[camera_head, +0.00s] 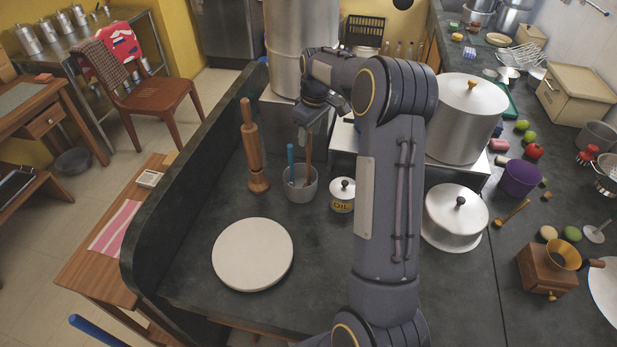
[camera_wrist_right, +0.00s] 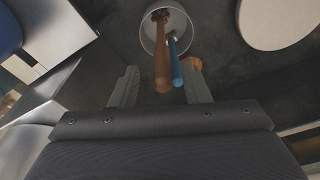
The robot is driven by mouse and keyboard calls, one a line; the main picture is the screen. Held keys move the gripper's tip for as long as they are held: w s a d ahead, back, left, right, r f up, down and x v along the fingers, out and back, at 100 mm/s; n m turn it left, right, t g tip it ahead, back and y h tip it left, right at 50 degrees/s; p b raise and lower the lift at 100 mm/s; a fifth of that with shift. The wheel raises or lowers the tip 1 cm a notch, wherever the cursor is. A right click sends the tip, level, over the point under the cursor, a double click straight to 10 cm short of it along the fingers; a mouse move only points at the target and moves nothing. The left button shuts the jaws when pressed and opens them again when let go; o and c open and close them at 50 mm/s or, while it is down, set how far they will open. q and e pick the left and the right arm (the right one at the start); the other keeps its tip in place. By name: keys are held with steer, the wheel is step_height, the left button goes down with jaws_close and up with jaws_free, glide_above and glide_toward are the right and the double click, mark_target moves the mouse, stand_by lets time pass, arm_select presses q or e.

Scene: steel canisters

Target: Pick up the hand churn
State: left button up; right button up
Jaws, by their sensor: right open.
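My right gripper (camera_head: 314,138) is open above the pot, close to the brown handle's top. In the right wrist view, the brown and blue (camera_wrist_right: 176,66) handles show between its fingers (camera_wrist_right: 162,72), with no grip visible. My left gripper is not in view.
A tall turned wooden piece (camera_head: 251,150) stands left of the pot. A white round board (camera_head: 253,254) lies in front, and a lidded oil tin (camera_head: 342,196) stands right. A large steel pot (camera_head: 467,120) and a lidded steel dish (camera_head: 454,218) stand right of my arm.

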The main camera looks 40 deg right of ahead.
mark_target(308, 144)
step_height(308, 144, down, 4)
steer(key=shift+w+a+f+p, duration=0.15)
steer(key=shift+p, duration=0.45)
steer(key=shift+c, duration=0.2)
jaws_close()
